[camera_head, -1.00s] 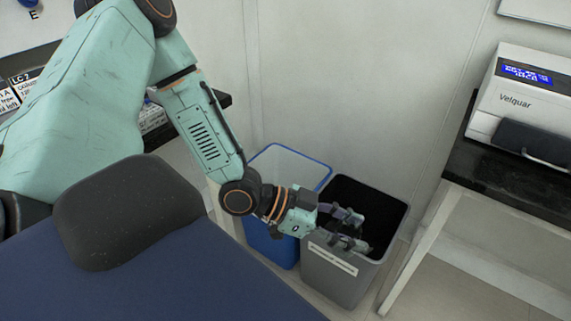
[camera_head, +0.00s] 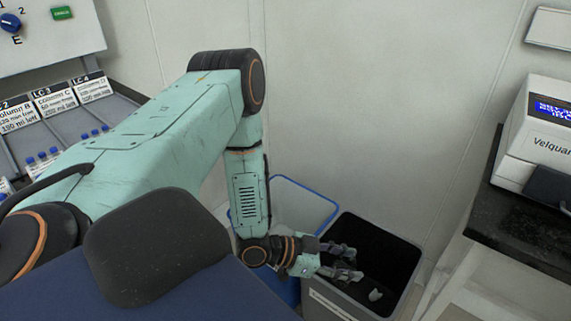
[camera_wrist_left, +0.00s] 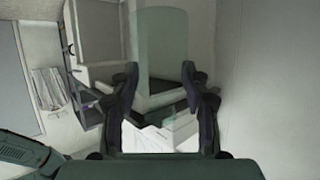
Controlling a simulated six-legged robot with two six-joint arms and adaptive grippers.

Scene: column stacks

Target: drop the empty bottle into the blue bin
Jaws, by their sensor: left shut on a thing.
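My left gripper (camera_head: 346,262) is over the grey bin's opening in the head view, to the right of the blue bin (camera_head: 322,228). In the left wrist view its two dark fingers (camera_wrist_left: 165,90) are shut on a clear, greenish bottle (camera_wrist_left: 165,42), which extends beyond the fingertips. The bottle is hard to make out in the head view. The blue bin has a blue rim and a pale inside; my left forearm and wrist cover part of it. My right gripper is not in view.
The grey bin (camera_head: 398,300) stands right beside the blue bin, with a small pale item (camera_head: 376,295) inside. A black-topped bench (camera_head: 520,240) with a white instrument (camera_head: 540,130) is at the right. A wall is close behind the bins.

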